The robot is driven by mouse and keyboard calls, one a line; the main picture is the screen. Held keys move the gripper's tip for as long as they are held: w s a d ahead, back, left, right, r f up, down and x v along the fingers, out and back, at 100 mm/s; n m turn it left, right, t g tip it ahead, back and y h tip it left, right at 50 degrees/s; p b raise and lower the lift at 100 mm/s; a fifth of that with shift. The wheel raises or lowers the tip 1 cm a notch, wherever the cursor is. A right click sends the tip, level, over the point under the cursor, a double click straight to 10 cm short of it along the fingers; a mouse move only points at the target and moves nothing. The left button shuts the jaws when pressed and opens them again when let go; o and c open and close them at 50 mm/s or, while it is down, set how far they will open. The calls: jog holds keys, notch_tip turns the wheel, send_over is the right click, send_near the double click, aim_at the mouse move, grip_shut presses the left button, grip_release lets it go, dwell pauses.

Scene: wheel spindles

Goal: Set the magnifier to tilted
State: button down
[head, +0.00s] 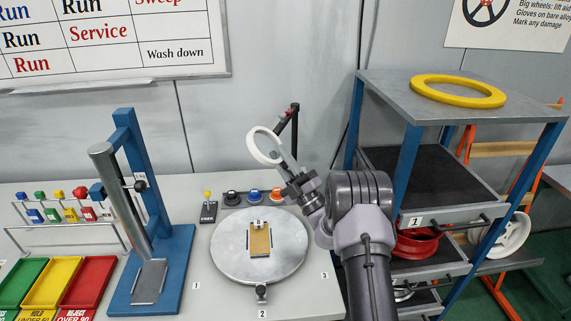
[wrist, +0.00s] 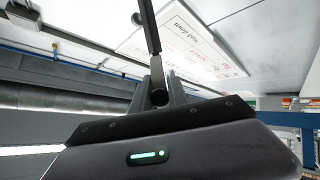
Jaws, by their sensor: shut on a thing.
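The magnifier (head: 265,146) is a white ring lens on a dark jointed arm. It stands behind the round turntable, with its ring raised and leaning in the head view. My gripper (head: 292,178) reaches in from the right, just below the ring, and is shut on the magnifier's arm. In the wrist view a dark rod of the magnifier (wrist: 152,30) runs up from between the fingers of my gripper (wrist: 160,92). The exact grip point is small and partly hidden by my wrist.
A grey turntable (head: 230,262) carries a tan block (head: 260,241). A blue press stand (head: 180,250) is at left, beside coloured trays (head: 52,282). A shelf rack (head: 455,105) with a yellow ring (head: 457,91) stands close to my arm on the right.

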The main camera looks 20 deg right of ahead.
jog(key=shift+a+m+t+h, duration=0.1)
jog(key=shift+m+t+h, duration=0.2)
jog(key=shift+t, duration=0.1)
jog(key=c, duration=1.3)
grip_release()
jog(key=shift+w+f, duration=0.1)
jog(key=b+v, duration=0.2)
jog(key=v, duration=0.5)
jog(key=shift+s+f, duration=0.15)
jog(key=shift+s, duration=0.05)
